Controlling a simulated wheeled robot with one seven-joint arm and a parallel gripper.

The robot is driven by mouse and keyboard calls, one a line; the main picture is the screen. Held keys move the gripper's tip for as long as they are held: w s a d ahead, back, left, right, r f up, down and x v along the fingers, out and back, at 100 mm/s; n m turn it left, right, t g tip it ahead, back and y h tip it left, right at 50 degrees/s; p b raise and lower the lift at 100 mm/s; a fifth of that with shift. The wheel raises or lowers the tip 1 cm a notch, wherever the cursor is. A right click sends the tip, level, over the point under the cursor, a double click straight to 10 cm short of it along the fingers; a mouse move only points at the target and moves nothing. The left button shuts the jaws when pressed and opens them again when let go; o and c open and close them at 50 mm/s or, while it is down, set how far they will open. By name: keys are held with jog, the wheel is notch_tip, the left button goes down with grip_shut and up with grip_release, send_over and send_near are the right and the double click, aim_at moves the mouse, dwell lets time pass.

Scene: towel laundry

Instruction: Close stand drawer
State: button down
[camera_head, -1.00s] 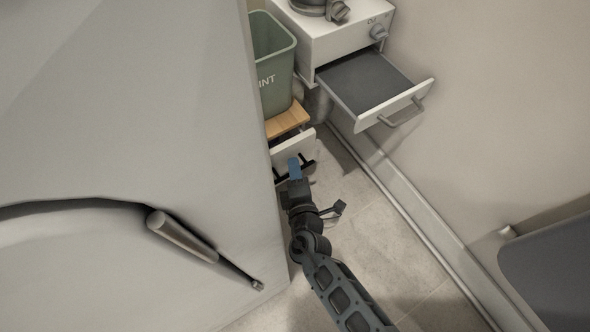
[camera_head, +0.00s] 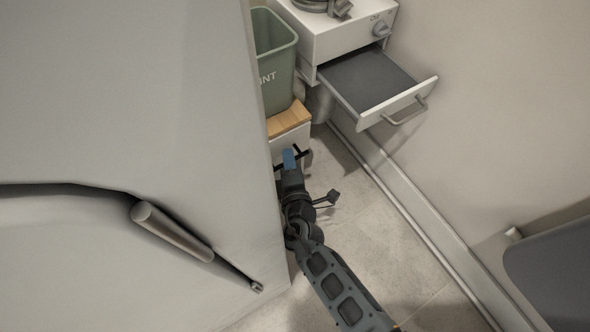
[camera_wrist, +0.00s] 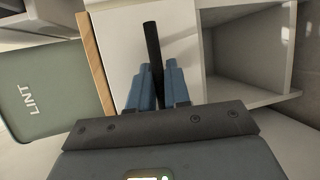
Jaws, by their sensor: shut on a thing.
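The stand has a light wooden top (camera_head: 289,119) and a white drawer front (camera_head: 292,140) just below it. In the wrist view the white drawer front (camera_wrist: 125,58) lies close to the wooden top's edge (camera_wrist: 97,62); I cannot tell whether a small gap is left. A black bar handle (camera_wrist: 152,42) is on the front. My gripper (camera_head: 289,157) is at the handle, its blue fingers (camera_wrist: 158,82) shut on it. The fingers hide part of the handle, and the large grey panel hides the stand's left side.
A green LINT bin (camera_head: 273,65) stands on the stand. A white appliance (camera_head: 335,38) behind right has its own drawer (camera_head: 370,80) open. An open white shelf (camera_wrist: 245,62) is right of the drawer front in the wrist view. A grey panel (camera_head: 120,120) fills the left; floor (camera_head: 370,225) is clear.

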jog(key=shift+w+a, duration=0.25)
jog(key=shift+w, duration=0.05)
jog(key=c, duration=1.4)
grip_release()
jog(key=shift+c, duration=0.2)
